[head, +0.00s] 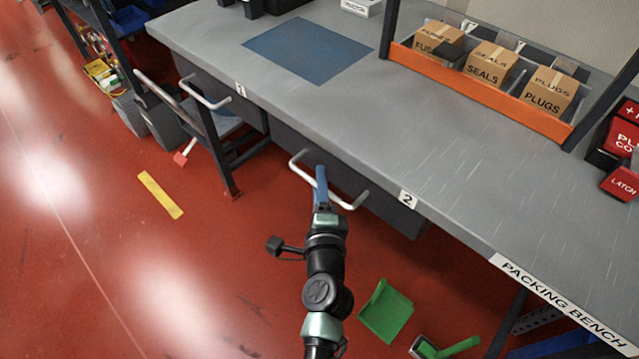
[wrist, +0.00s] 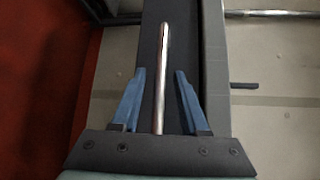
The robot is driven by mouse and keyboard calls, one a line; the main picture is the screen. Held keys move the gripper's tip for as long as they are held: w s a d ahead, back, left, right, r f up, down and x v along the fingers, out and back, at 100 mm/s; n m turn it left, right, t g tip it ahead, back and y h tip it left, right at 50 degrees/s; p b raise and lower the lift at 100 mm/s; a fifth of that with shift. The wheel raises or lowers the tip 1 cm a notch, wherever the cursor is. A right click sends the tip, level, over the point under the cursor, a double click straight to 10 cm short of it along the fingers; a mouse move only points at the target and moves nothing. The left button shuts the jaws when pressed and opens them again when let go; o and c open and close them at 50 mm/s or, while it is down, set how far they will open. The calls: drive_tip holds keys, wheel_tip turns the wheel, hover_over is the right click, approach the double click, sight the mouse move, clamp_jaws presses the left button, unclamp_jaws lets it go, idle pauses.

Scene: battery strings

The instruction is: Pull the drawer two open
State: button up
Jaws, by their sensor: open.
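Drawer two (head: 372,190) is a dark grey drawer under the bench edge, below the white label 2 (head: 407,199). It looks shut. Its handle (head: 348,206) is a pale U-shaped bar standing out from the drawer front. My gripper (head: 321,180) is at the handle, with blue fingers. In the wrist view the open fingers (wrist: 158,100) stand on either side of the metal handle bar (wrist: 164,60), with a gap on each side. The bar runs lengthwise between them. I cannot tell how deep the bar sits between the fingers.
Drawer one's handle (head: 205,95) is to the left, under label 1. The grey bench top (head: 330,110) carries a blue mat (head: 308,50) and an orange-fronted rack (head: 480,88) of cardboard boxes. A green dustpan (head: 386,311) lies on the red floor. The floor left of my arm is mostly clear.

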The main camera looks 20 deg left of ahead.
clamp_jaws()
idle(1.4)
